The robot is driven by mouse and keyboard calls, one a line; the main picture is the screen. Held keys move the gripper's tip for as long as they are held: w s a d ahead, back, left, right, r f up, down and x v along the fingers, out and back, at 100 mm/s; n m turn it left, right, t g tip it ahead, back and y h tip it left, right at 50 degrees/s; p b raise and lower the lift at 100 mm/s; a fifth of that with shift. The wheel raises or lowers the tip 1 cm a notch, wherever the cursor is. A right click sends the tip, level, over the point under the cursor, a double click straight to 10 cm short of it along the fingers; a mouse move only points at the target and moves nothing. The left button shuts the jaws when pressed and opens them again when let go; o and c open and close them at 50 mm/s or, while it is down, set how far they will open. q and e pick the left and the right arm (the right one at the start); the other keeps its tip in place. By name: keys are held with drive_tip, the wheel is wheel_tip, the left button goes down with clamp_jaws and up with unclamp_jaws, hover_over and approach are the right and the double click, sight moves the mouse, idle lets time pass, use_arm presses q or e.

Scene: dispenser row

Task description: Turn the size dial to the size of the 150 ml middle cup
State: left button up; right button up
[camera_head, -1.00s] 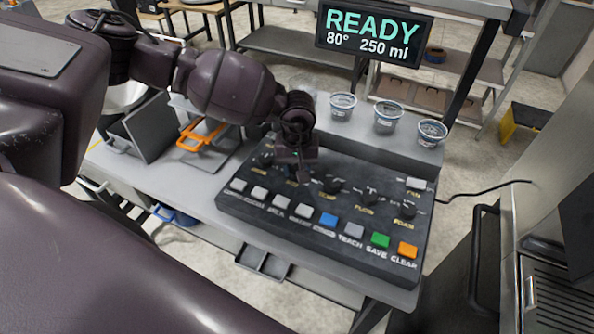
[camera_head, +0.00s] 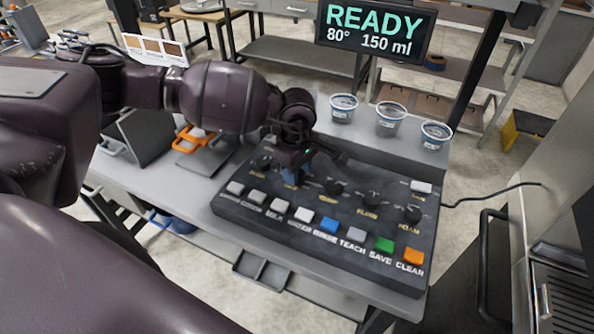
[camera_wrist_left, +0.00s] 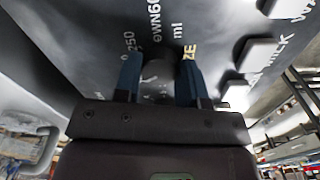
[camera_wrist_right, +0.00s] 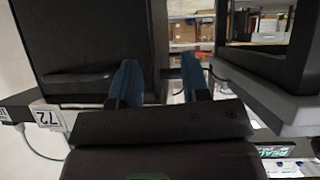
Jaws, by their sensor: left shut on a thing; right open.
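The black control panel (camera_head: 300,229) lies on the grey counter, with a row of dials and a row of coloured buttons. My left gripper (camera_head: 293,178) reaches down onto a dial at the panel's left part. In the left wrist view its blue fingers stand on both sides of the dark size dial (camera_wrist_left: 158,80), shut on it; print reading 250, ml and part of "SIZE" shows around it. The display (camera_head: 374,33) reads READY, 80°, 150 ml. Three cups stand behind the panel; the middle cup (camera_head: 390,118) is among them. My right gripper (camera_wrist_right: 155,85) is open and empty, away from the panel.
The left cup (camera_head: 343,107) and right cup (camera_head: 435,135) flank the middle one. Other dials, such as the foam dial (camera_head: 411,214), stand right of my left gripper. An orange-handled item (camera_head: 190,140) lies left of the panel. A cable runs off to the right.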

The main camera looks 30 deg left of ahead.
use_arm(q)
drive_tip(key=shift+n, duration=1.5)
use_arm(e)
drive_tip(key=shift+w+a+r, duration=0.1)
drive_tip(key=shift+w+r, duration=0.1)
drive_tip(key=shift+w, duration=0.3)
drive_tip(key=shift+s+f, duration=0.1)
use_arm(q)
drive_tip(key=o, duration=0.8)
drive_tip(key=shift+o, duration=0.6)
use_arm(e)
drive_tip(key=shift+s+f, duration=0.4)
drive_tip(key=shift+s, duration=0.1)
use_arm(q)
drive_tip(key=shift+r, duration=0.1)
wheel_tip(320, 180, up, 11)
drive_tip(key=shift+b, duration=0.35)
use_arm(e)
drive_tip(key=shift+f, duration=0.2)
